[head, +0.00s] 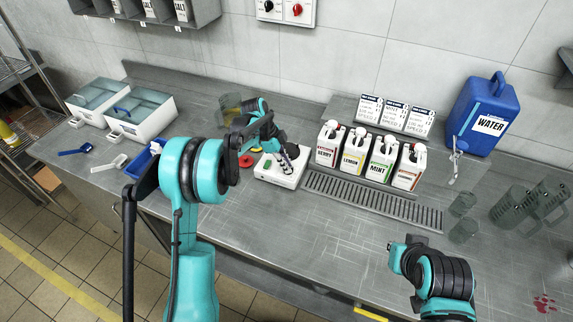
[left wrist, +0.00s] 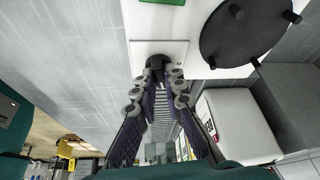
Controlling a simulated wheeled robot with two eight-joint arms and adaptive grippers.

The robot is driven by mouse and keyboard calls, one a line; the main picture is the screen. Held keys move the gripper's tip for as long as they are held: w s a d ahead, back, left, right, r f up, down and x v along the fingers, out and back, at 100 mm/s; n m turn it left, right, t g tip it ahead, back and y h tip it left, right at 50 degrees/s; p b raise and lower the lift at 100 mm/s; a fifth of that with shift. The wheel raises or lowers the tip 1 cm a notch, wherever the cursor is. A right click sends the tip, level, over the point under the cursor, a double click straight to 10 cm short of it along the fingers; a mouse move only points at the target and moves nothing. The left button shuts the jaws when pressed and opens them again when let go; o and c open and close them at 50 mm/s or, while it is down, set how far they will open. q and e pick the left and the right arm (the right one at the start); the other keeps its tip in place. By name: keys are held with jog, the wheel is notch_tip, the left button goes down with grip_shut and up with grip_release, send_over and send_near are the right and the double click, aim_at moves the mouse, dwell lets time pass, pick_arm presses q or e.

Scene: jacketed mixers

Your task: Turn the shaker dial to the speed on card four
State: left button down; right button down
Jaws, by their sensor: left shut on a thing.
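My left gripper (left wrist: 156,76) is shut on the dial, with a fingertip on either side. In the head view the gripper (head: 288,153) reaches down onto the shaker.
Syrup bottles (head: 354,150) stand right of the shaker behind a drain grate (head: 370,202). A blue water jug (head: 484,115) is at the back right, clear pitchers (head: 515,207) at the right. White bins (head: 137,122) stand left. The front right counter is mostly clear.

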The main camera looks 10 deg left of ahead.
pick_arm(q)
jog(key=shift+w+m+g, duration=0.1)
jog(key=shift+m+g, duration=0.4)
jog(key=shift+m, duration=0.8)
jog(key=c, duration=1.6)
grip_release()
jog(key=v, duration=1.2)
jog(key=shift+w+d, duration=0.1)
